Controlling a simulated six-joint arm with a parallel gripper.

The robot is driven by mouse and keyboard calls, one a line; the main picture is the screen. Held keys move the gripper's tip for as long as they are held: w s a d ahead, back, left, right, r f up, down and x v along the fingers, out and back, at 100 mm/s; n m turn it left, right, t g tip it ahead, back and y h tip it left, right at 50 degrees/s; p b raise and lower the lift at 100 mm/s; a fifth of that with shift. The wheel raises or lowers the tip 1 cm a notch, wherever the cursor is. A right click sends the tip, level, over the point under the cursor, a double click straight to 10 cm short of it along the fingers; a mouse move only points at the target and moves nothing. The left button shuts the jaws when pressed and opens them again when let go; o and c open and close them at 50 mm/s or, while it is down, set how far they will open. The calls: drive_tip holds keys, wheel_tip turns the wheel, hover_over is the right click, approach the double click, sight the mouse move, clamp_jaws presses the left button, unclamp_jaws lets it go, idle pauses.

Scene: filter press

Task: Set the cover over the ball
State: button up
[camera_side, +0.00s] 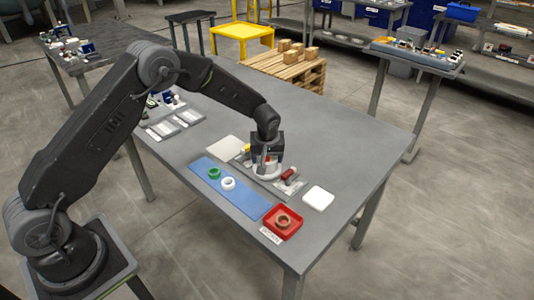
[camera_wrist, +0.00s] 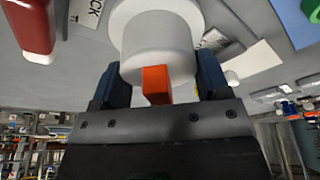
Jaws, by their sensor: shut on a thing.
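A white cylinder with a wide flange (camera_wrist: 157,40), which looks like the cover, is between the two dark fingers of my gripper (camera_wrist: 160,76) in the wrist view. An orange block (camera_wrist: 156,85) shows in front of its near side. In the side view my gripper (camera_side: 267,158) points down over the grey fixture in the middle of the table, with the white cover (camera_side: 268,172) low beneath it. I cannot tell whether the cover touches the fixture. I cannot make out the ball; the cover and gripper may hide it.
A red part (camera_side: 290,174) lies close to the right of my gripper. A blue mat (camera_side: 248,199) in front bears a green ring (camera_side: 214,173) and a white ring (camera_side: 228,184). A red tray (camera_side: 271,226) holds a brown ring. A white pad (camera_side: 318,198) lies at the right. The far right of the table is clear.

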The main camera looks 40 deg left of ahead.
drive_tip(key=shift+f, duration=0.3)
idle(0.5)
drive_tip(key=o, duration=1)
drive_tip(key=shift+o, duration=0.2)
drive_tip(key=shift+r, duration=3.75)
